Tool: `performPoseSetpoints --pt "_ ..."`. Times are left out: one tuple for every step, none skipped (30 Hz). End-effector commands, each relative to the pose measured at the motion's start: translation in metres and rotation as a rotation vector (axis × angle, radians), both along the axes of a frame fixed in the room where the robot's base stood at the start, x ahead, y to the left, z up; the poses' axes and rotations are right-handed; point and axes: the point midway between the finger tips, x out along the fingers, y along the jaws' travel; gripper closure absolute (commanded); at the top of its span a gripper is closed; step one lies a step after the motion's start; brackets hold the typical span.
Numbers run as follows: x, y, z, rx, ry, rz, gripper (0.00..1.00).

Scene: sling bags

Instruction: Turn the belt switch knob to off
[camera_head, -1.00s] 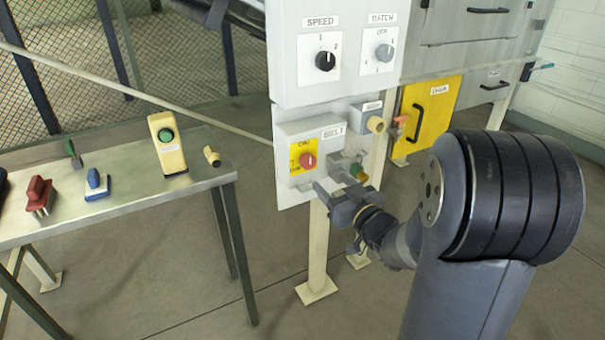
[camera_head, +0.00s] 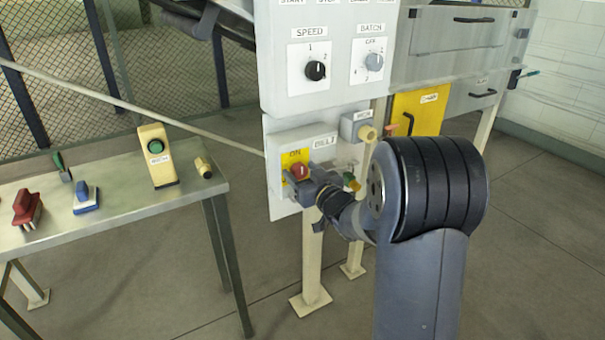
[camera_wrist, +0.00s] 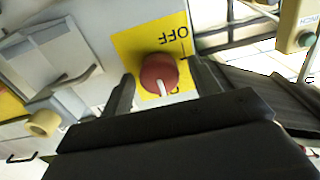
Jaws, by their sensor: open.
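The red belt switch knob (camera_head: 299,170) sits on a yellow plate on a grey box, under the belt label (camera_head: 324,141). It shows large in the wrist view (camera_wrist: 159,72). ON is printed above it in the head view. In the wrist view OFF reads upside down above the knob, and the knob's white mark points down, away from OFF, toward a mostly hidden word. My gripper (camera_head: 312,183) is at the box front. Its open fingers stand on either side of the knob in the wrist view (camera_wrist: 162,76); I cannot tell whether they touch it.
The speed knob (camera_head: 315,70) and batch knob (camera_head: 373,62) are on the panel above. A tan round part (camera_head: 366,133) and a green-and-yellow part (camera_head: 352,182) stick out to the right. The metal table (camera_head: 110,227) at left holds brushes and a tan button box (camera_head: 157,160).

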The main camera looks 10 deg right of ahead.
Motion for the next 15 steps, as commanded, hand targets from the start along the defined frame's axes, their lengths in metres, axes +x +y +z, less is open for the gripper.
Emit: performPoseSetpoints --pt "0.0 0.0001 0.0 0.0 0.0 0.0 0.41" --pt "-0.0001 0.0001 0.0 0.0 0.0 0.0 0.41" --pt "-0.0001 0.0001 0.0 0.0 0.0 0.0 0.41" --pt "-0.0002 0.0 0.0 0.0 0.0 0.0 0.41" --pt "-0.0002 0.0 0.0 0.0 0.0 0.0 0.43" --pt "-0.0002 0.0 0.0 0.0 0.0 0.0 0.47" --pt "-0.0003 0.0 0.0 0.0 0.0 0.0 0.49" --pt "-0.0003 0.0 0.0 0.0 0.0 0.0 0.52" --pt "-0.0003 0.0 0.0 0.0 0.0 0.0 0.55" --pt "-0.0003 0.0 0.0 0.0 0.0 0.0 0.57" --pt "-0.0003 0.0 0.0 0.0 0.0 0.0 0.6" --pt "-0.0004 0.0 0.0 0.0 0.0 0.0 0.63" --pt "-0.0004 0.0 0.0 0.0 0.0 0.0 0.65" --pt "-0.0004 0.0 0.0 0.0 0.0 0.0 0.68" --pt "-0.0004 0.0 0.0 0.0 0.0 0.0 0.71"
